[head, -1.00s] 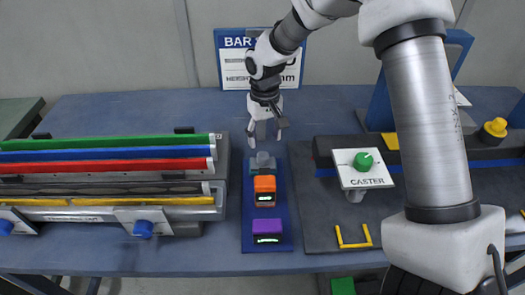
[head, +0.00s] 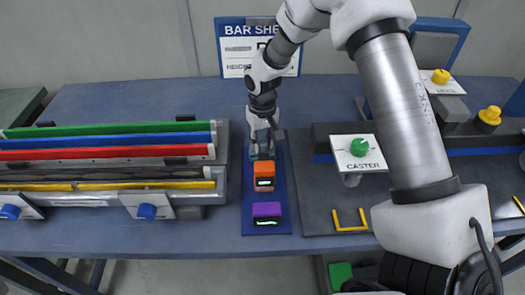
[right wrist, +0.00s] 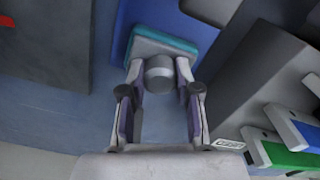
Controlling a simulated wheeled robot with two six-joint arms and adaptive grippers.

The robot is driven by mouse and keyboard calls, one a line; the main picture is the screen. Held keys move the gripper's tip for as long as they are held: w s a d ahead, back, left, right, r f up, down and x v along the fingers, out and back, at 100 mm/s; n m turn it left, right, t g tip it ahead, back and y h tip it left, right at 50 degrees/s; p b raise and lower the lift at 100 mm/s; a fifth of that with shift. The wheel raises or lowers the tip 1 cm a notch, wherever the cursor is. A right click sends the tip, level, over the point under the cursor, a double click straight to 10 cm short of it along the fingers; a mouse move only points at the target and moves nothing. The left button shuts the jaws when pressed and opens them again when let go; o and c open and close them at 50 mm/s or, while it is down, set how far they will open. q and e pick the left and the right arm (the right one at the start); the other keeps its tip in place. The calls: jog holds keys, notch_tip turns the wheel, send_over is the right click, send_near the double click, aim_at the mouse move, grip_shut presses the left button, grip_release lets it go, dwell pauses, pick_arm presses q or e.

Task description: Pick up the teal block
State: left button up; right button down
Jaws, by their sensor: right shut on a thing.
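The teal block (right wrist: 148,44) shows in the right wrist view as a teal slab with a grey top and a round grey knob. It sits at the far end of the blue strip (head: 247,205), and in the head view my gripper mostly hides it. My right gripper (head: 262,152) is down over the block. In the right wrist view, the fingertips (right wrist: 159,72) are shut on the knob, one on each side. My left gripper is not in view.
An orange block (head: 264,171) and a purple block (head: 267,210) stand nearer on the same strip. A rack of coloured bars (head: 110,155) is close on the left. The caster sign (head: 360,153) stands on a dark plate at right.

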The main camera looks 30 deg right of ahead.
aim_at(262, 141)
notch_tip(262, 141, up, 10)
jog(key=shift+w+f, duration=0.1)
dwell(0.4)
